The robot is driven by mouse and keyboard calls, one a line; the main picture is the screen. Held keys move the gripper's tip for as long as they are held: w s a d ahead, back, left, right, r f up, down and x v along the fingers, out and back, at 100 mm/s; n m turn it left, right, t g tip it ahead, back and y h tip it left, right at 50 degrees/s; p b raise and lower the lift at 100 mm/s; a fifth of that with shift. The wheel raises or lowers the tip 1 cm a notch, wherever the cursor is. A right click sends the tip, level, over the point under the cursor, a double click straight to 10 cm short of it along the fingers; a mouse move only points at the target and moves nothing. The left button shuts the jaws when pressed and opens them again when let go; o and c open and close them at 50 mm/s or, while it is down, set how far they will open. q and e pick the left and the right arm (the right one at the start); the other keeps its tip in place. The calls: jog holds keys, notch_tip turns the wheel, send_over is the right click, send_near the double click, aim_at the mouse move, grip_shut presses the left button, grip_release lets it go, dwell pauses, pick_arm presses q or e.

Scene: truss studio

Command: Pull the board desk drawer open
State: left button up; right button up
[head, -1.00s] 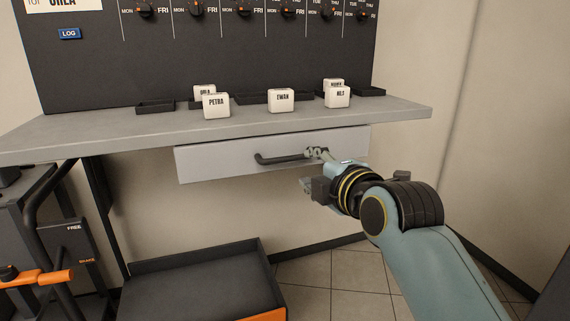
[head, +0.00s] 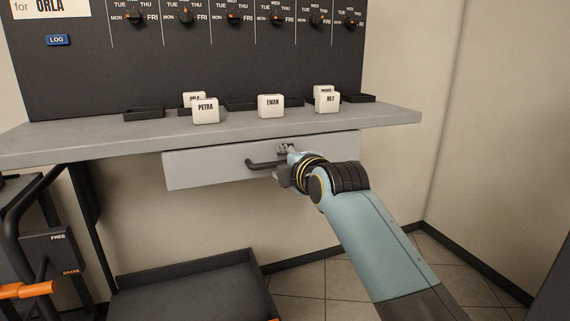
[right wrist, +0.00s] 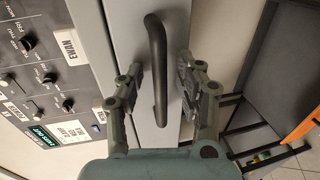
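The board desk drawer (head: 205,170) is a pale grey front under the desk top (head: 130,137) and looks shut. Its dark bar handle (head: 256,164) shows at the front, its right part hidden by my right gripper (head: 284,160). In the right wrist view the handle (right wrist: 157,70) runs between the two fingers of my right gripper (right wrist: 160,75), with visible gaps on both sides. The right gripper is open; I cannot tell how deep the handle sits between its fingers. My left gripper is in neither view.
White name blocks, including PETRA (head: 205,111) and EWAN (head: 271,106), stand on the desk near dark trays. A dark dial board (head: 90,85) rises behind. A dark open bin (head: 190,290) sits on the floor below. An orange-handled cart (head: 45,250) stands at left.

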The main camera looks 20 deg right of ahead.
grip_shut()
dwell(0.4)
